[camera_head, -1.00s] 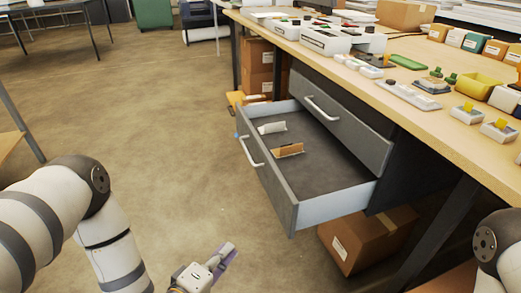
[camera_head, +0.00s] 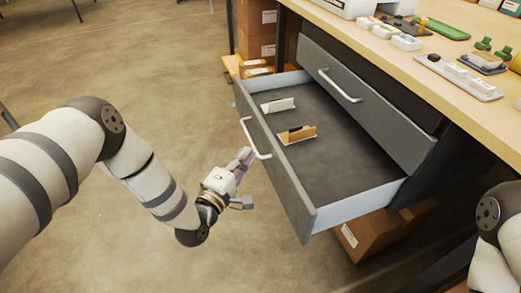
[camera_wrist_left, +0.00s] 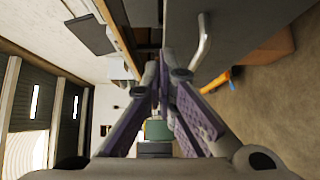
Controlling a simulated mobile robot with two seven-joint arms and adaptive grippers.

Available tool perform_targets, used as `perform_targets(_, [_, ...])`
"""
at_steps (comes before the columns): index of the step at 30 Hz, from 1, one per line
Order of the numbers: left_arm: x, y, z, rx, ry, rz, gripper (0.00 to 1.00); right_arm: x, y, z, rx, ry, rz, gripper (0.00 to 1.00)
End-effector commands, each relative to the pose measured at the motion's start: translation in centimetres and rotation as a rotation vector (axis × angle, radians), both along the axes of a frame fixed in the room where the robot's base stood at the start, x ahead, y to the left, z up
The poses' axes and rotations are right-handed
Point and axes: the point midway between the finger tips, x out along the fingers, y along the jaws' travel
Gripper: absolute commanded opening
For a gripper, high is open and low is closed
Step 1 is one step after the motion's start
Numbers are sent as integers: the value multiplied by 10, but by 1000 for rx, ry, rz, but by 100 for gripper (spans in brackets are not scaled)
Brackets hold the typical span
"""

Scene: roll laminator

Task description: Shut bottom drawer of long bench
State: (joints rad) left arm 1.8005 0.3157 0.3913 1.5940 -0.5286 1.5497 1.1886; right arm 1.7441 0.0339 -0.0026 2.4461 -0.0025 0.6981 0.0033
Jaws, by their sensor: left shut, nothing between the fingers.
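The long bench's bottom drawer (camera_head: 280,165) stands pulled well out in the head view, with a grey front and a pale bar handle (camera_head: 254,140). Inside lie a small white piece (camera_head: 278,105) and a small tan piece (camera_head: 298,134). My left gripper (camera_head: 243,157) is shut and empty, just in front of the drawer front near its handle. In the head view I cannot tell if it touches. The left wrist view shows its purple-padded fingers (camera_wrist_left: 166,78) beside a grey front with a handle (camera_wrist_left: 203,42). My right gripper is out of frame.
Another drawer front (camera_head: 365,100) with a handle sits above the open drawer. The wooden bench top (camera_head: 440,75) carries several small parts. Cardboard boxes stand under the bench (camera_head: 372,232) and behind the drawer (camera_head: 257,35). The floor to the left is clear.

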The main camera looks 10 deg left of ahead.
Motion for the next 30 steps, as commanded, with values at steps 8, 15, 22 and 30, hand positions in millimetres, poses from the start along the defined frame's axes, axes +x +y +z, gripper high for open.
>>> perform_targets(8, [27,-30,0,-1,1,-1,0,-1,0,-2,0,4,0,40])
perform_targets(15, [30,-35,-1,-1,2,1,0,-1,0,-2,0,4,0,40])
perform_targets(22, [30,-36,-1,-1,2,0,0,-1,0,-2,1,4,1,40])
perform_targets(30, [33,-62,-4,-3,5,-3,0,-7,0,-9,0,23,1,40])
